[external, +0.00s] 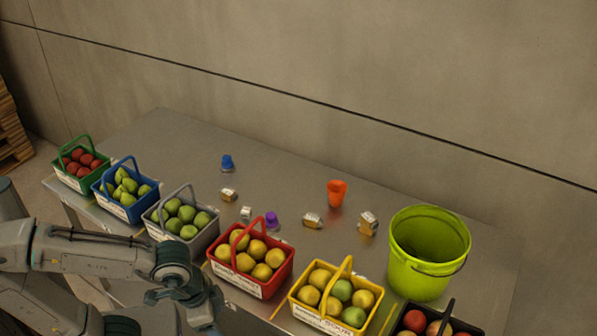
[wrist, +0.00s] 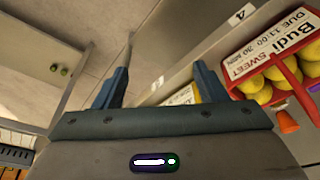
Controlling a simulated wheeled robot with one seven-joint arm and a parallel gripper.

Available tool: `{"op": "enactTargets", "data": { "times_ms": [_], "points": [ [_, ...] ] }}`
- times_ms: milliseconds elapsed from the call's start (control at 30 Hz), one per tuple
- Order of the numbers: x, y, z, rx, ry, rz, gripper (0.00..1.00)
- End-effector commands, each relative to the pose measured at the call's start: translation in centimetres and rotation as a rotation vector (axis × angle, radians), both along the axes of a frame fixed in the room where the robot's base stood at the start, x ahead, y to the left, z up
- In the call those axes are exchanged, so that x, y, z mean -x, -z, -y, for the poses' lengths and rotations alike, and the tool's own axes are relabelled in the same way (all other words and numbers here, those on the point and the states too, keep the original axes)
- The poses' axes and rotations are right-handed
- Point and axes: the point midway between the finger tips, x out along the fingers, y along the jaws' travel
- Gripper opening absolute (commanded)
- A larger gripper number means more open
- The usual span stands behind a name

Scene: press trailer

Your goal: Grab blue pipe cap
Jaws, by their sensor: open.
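The blue pipe cap (external: 227,162) stands on the grey metal table at the back, left of the middle, in the external view. It is not visible in the wrist view. My gripper (wrist: 160,85) is open and empty in the wrist view, with its fingers spread over the floor and the table's front edge. In the external view my arm is at the lower left, in front of the table. The blue cap is well apart from it, on the far side of the row of baskets.
Fruit baskets line the table's front edge, among them a grey basket (external: 158,228) and a red basket (external: 285,276). A purple cap (external: 272,221), an orange cap (external: 337,193) and small boxes (external: 313,220) stand behind them. A green bucket (external: 420,270) is at right. The table around the blue cap is clear.

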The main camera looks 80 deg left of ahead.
Motion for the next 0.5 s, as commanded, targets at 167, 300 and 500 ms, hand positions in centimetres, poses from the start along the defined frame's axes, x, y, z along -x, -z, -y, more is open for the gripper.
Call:
{"op": "enactTargets", "data": {
  "times_ms": [167,300,500],
  "points": [
    [-0.3,-0.2,-0.1,0.000,-0.006,0.000,0.65],
    [-2.6,-1.7,-1.6,0.000,-0.062,0.005,0.65],
    [-9.5,-5.3,-7.4,-0.003,-0.233,0.022,0.65]
  ]
}}
